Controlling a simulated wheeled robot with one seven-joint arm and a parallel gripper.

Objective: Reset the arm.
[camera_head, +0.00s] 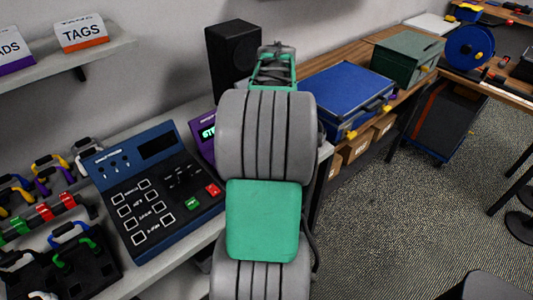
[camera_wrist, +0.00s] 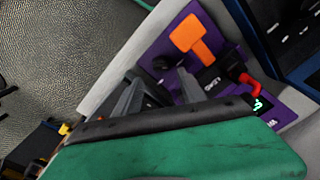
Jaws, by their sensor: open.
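My arm, grey and green, reaches forward up the middle of the head view and hides its own far end, so the fingers cannot be made out there. In the wrist view my gripper (camera_wrist: 160,86) shows two grey fingers standing apart behind a green and black part of my own. Nothing shows between the fingers. Beyond them lies a purple device (camera_wrist: 226,62) with an orange block, a red part and a small green display. It also shows partly in the head view (camera_head: 203,145), mostly hidden behind my arm.
A dark blue panel (camera_head: 155,180) with buttons stands on the bench left of my arm. A black speaker (camera_head: 233,53) stands behind. A blue case (camera_head: 345,97) and green box (camera_head: 407,55) sit at right; carpet (camera_head: 400,230) is open.

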